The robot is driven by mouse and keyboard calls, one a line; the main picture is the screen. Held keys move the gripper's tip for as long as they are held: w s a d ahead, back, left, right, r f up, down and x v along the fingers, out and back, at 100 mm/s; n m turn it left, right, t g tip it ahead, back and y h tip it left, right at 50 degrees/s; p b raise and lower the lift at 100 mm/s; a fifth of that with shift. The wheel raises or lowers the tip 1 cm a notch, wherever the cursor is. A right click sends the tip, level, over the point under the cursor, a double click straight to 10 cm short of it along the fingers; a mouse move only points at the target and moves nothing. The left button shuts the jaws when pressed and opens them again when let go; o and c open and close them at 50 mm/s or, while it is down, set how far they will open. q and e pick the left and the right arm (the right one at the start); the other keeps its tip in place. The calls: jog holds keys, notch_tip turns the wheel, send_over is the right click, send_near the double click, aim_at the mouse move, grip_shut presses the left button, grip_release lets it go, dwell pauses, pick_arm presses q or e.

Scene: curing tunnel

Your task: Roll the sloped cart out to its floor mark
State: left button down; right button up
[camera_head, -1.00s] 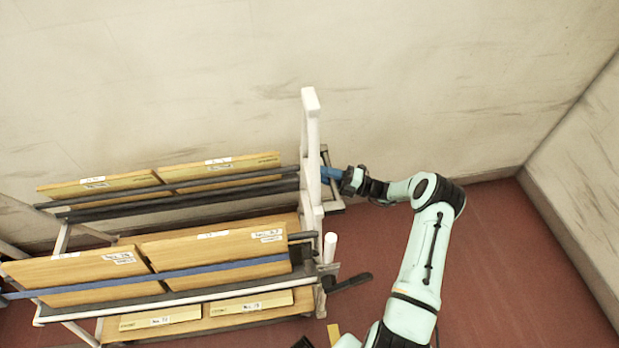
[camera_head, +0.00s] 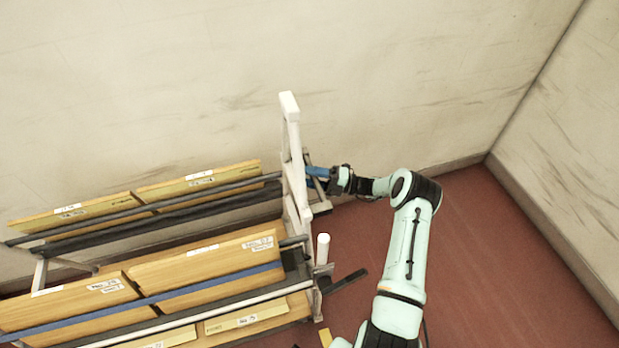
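The sloped cart (camera_head: 293,150) stands along the back wall, filling the left and centre, with a white end frame and tilted wooden boards (camera_head: 206,264) on its racks. A blue grip (camera_head: 317,171) sticks out from the right side of the end frame. My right gripper (camera_head: 331,176) is at this blue grip and appears shut around it; its fingers are small and partly hidden. My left gripper is out of view. A yellow strip (camera_head: 326,338) shows on the floor near the bottom centre; I cannot tell whether it is the floor mark.
A black lever-like bar (camera_head: 346,281) juts right from the cart's lower near corner, beside a white upright peg (camera_head: 323,249). The red floor (camera_head: 490,270) is clear to the right, up to the right wall (camera_head: 570,150). The back wall (camera_head: 400,80) is close behind the cart.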

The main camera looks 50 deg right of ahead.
jog(key=b+v, duration=0.2)
jog(key=v, duration=1.1)
jog(key=shift+s, duration=0.15)
jog(key=shift+d+f, duration=0.1)
